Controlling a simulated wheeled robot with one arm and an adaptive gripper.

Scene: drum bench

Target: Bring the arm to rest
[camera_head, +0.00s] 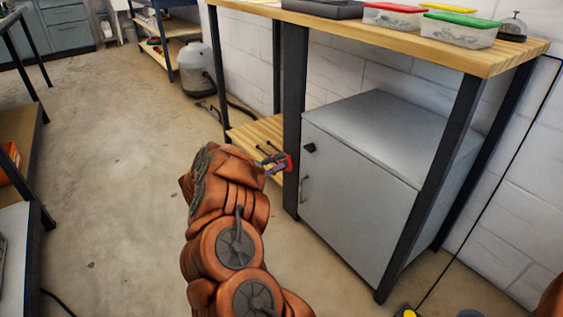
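My orange arm rises from the bottom of the head view, bent at its joints. My gripper (277,163) is at its far end, pointing right. It is small and partly hidden behind the arm's last link. A red patch shows at its tip; I cannot tell whether this is part of the gripper or something held. I cannot tell whether the fingers are open or shut. In the picture, the gripper overlaps the low wooden shelf (262,130) and lies just left of a dark bench leg.
A wooden bench (440,50) bears lidded boxes (460,30), a dark tray (322,8) and a bell (513,27). A grey cabinet (358,190) stands under it. A vacuum cleaner (196,68) stands farther back. Open concrete floor (120,150) lies left of my arm.

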